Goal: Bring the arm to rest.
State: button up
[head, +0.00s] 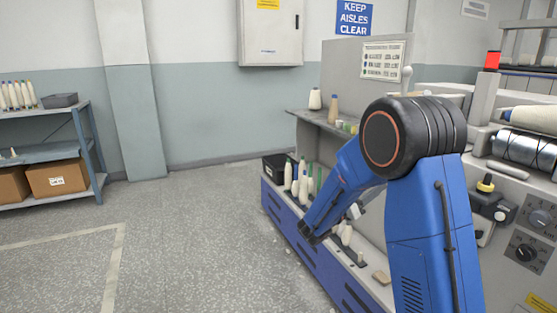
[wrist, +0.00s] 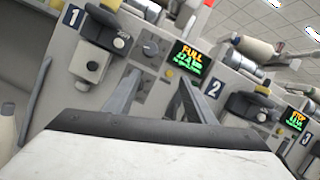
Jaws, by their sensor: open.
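My blue arm reaches forward and down in the head view, over the blue-fronted bench (head: 300,245) of the machine. Beyond the fingers is the machine's front (wrist: 145,65), with numbered stations and a lit green and yellow display (wrist: 187,58). The picture there is tilted.
A dark bin (head: 274,166) stands at the bench's far end. Two bobbins (head: 315,99) stand on the upper shelf. A shelf rack (head: 50,153) with boxes is at the far left. The speckled floor (head: 190,230) between is clear.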

jog(key=s+d+r+m+g+y, duration=0.1)
jog(key=s+d+m+g, duration=0.3)
jog(key=s, duration=0.3)
jog(key=s+d+r+m+g+y, duration=0.1)
jog(key=s+d+m+g+y, duration=0.2)
jog(key=s, duration=0.4)
jog(key=s+f+m+g+y, duration=0.35)
jog(key=s+m, duration=0.45)
jog(key=s, duration=0.6)
jog(key=s+a+f+m+t+y, duration=0.3)
jog(key=s+a+m+t+y, duration=0.3)
jog(key=s+a+m+y, duration=0.6)
jog(key=s+a, duration=0.2)
jog(key=a, duration=0.2)
jog(key=shift+s+a, duration=0.25)
jog(key=shift+s, duration=0.15)
